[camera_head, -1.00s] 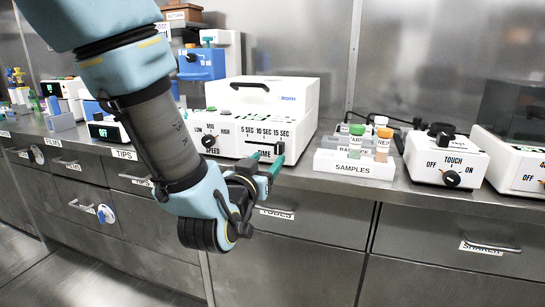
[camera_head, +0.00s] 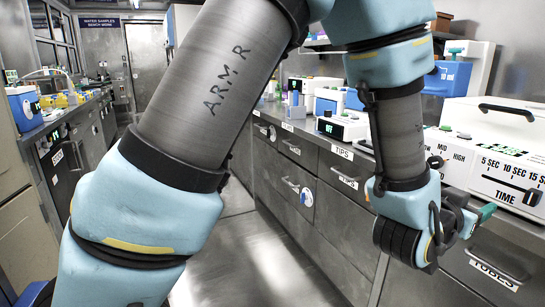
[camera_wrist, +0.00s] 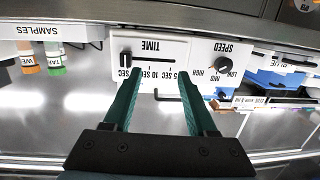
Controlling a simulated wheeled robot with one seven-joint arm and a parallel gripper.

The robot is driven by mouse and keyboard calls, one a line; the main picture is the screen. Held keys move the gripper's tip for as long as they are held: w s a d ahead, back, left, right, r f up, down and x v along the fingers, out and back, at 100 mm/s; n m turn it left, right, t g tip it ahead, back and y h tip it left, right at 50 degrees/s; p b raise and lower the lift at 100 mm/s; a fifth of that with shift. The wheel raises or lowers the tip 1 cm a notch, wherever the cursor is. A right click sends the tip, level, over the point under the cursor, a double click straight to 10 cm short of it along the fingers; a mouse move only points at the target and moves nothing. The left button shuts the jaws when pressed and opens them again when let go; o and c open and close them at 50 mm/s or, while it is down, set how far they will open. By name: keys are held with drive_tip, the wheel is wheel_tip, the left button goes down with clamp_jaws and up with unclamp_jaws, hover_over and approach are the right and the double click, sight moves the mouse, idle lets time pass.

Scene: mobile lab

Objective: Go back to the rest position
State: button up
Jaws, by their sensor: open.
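My gripper (camera_head: 484,213) is at the right in the head view, in front of the counter edge by the white machine (camera_head: 502,150). In the wrist view, my gripper (camera_wrist: 156,82) has two teal fingers standing apart with nothing between them. The machine's TIME and SPEED panel (camera_wrist: 185,56) shows upside down beyond the fingertips. My arm's grey and blue links fill much of the middle of the head view and hide part of the drawers and floor.
The metal counter with drawers (camera_head: 288,150) runs along the right. Another bench with a blue container (camera_head: 24,108) is at the left. Open floor (camera_head: 262,245) lies between. In the wrist view, a SAMPLES rack (camera_wrist: 52,32) holds capped vials.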

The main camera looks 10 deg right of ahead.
drive_tip(key=w+a+f+n+t+y, duration=0.1)
drive_tip(key=w+a+y, duration=0.15)
drive_tip(key=w, duration=0.35)
drive_tip(key=w+a+f+n+t+y, duration=0.1)
drive_tip(key=w+a+f, duration=0.1)
drive_tip(key=w+a, duration=0.25)
drive_tip(key=w+a+f+n+g+y, duration=0.1)
drive_tip(key=w+a+f+n+y, duration=0.2)
drive_tip(key=a, duration=0.6)
drive_tip(key=w+a+f+n+y, duration=0.1)
drive_tip(key=w+a+y, duration=0.3)
drive_tip(key=a, duration=0.5)
drive_tip(key=w+a+f+n+g+y, duration=0.1)
drive_tip(key=w+a+n+y, duration=0.1)
drive_tip(key=w+a, duration=0.45)
drive_tip(key=s+a+n+g+y, duration=0.1)
drive_tip(key=s+a+n+g, duration=0.2)
drive_tip(key=a, duration=0.7)
drive_tip(key=s+a+n+g+y, duration=0.1)
drive_tip(key=s+a+n+y, duration=0.1)
drive_tip(key=s+a, duration=0.65)
wheel_tip(320, 180, up, 16)
drive_tip(key=w+a+p, duration=0.1)
drive_tip(key=w+p, duration=0.2)
drive_tip(key=p, duration=1.3)
drive_tip(key=shift+a+f+p, duration=0.15)
drive_tip(key=shift+a+p, duration=0.2)
drive_tip(key=shift+c, duration=0.3)
